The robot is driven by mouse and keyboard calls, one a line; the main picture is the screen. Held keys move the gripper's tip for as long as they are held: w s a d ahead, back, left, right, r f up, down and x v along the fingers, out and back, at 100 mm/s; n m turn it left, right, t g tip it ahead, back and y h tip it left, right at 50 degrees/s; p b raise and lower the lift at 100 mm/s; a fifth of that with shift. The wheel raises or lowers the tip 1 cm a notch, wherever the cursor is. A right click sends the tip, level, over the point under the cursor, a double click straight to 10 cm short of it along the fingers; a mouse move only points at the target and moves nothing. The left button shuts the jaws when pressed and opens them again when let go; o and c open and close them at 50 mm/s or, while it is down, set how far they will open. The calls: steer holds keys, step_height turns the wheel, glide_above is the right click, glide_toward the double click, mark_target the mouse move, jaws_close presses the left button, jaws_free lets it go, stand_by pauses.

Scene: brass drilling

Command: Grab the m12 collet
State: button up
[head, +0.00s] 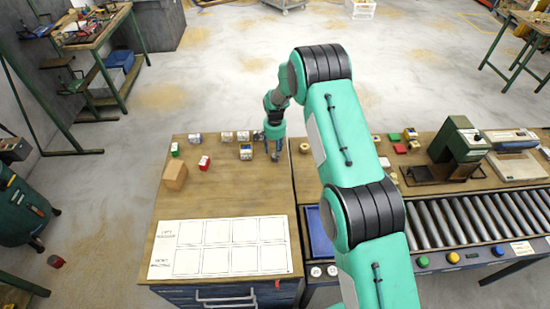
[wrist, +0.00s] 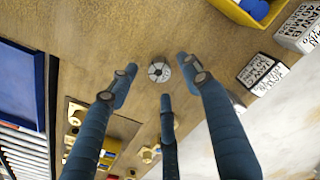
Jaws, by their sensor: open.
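In the wrist view a small round silver collet (wrist: 159,72) with a slotted face stands on the wooden bench top. I cannot read any size mark on it. My gripper (wrist: 160,82) has three blue fingers spread apart, with their tips around the collet in the picture and nothing held. I cannot tell how far above it the tips are. In the head view my gripper (head: 275,152) points down over the back right of the left bench, and I cannot make out the collet there.
Brass parts are at lower left. In the head view a marked sheet (head: 220,248) covers the bench front, a cardboard box (head: 175,176) sits left, and a roller conveyor (head: 470,217) runs right.

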steer(key=shift+f+p, duration=0.3)
steer(key=shift+f, duration=1.6)
jaws_close()
steer(key=shift+r, duration=0.15)
steer(key=shift+r, duration=0.6)
steer(key=shift+s+d+r+b, duration=0.1)
steer(key=shift+s+r+b, duration=0.1)
steer(key=shift+r, duration=0.35)
steer(key=shift+s+r+b, duration=0.1)
steer(key=shift+r+b, duration=0.1)
steer(key=shift+r, duration=0.35)
steer(key=s+d, duration=0.1)
steer(key=s, duration=0.4)
steer(key=s+r+b, duration=0.1)
steer(key=s, duration=0.4)
steer(key=s+d, duration=0.1)
steer(key=s, duration=0.4)
steer(key=shift+s+d+r+b, duration=0.1)
steer(key=shift+d+r+b, duration=0.1)
steer(key=shift+d+b, duration=0.1)
